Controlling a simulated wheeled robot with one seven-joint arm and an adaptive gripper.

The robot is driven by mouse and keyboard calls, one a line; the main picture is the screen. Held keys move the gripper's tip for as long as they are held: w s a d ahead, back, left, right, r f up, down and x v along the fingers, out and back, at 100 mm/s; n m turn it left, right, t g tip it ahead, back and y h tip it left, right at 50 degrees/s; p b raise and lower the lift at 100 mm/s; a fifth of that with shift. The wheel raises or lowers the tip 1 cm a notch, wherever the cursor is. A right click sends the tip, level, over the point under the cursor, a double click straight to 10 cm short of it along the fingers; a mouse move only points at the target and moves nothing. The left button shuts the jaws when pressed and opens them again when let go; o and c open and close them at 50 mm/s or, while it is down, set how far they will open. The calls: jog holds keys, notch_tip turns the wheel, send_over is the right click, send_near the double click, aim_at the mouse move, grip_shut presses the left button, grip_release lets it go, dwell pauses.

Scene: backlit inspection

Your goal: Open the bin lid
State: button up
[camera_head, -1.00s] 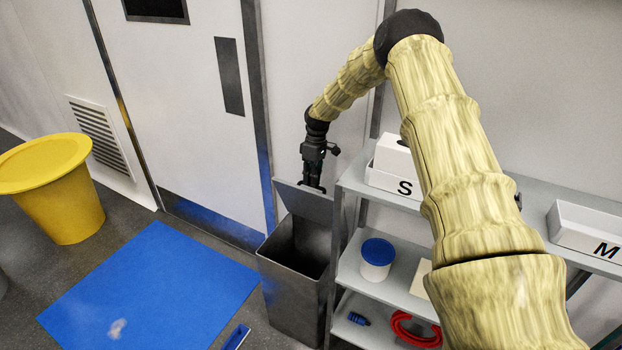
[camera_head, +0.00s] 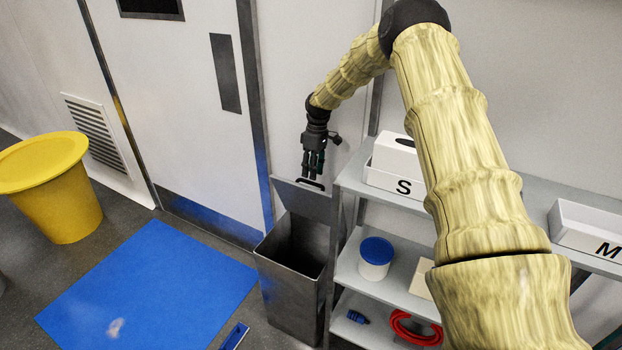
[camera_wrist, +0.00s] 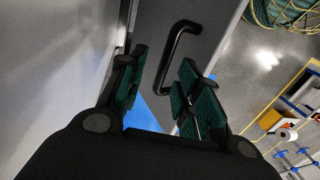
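The grey metal bin (camera_head: 291,285) stands on the floor between the door and the shelf. Its lid (camera_head: 304,202) is raised, tilted up at the back, and the dark inside of the bin shows. A black handle (camera_head: 309,183) sits at the lid's upper edge; it also shows in the wrist view (camera_wrist: 175,50). My gripper (camera_head: 313,176) is just above the handle, pointing down. In the wrist view its green-padded fingers (camera_wrist: 160,90) are spread apart, with the handle in front of and partly between them. Nothing is gripped.
A metal shelf (camera_head: 350,188) stands close to the bin's right, holding a white box marked S (camera_head: 393,178) and a blue-lidded tub (camera_head: 376,257). A blue mat (camera_head: 150,290) lies on the floor to the left, near a yellow bin (camera_head: 60,205). The door (camera_head: 185,120) is behind.

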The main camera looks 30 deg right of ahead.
notch_tip(320, 180, up, 8)
jog(key=d, duration=0.1)
jog(key=shift+w+f, duration=0.25)
jog(key=shift+w, duration=0.1)
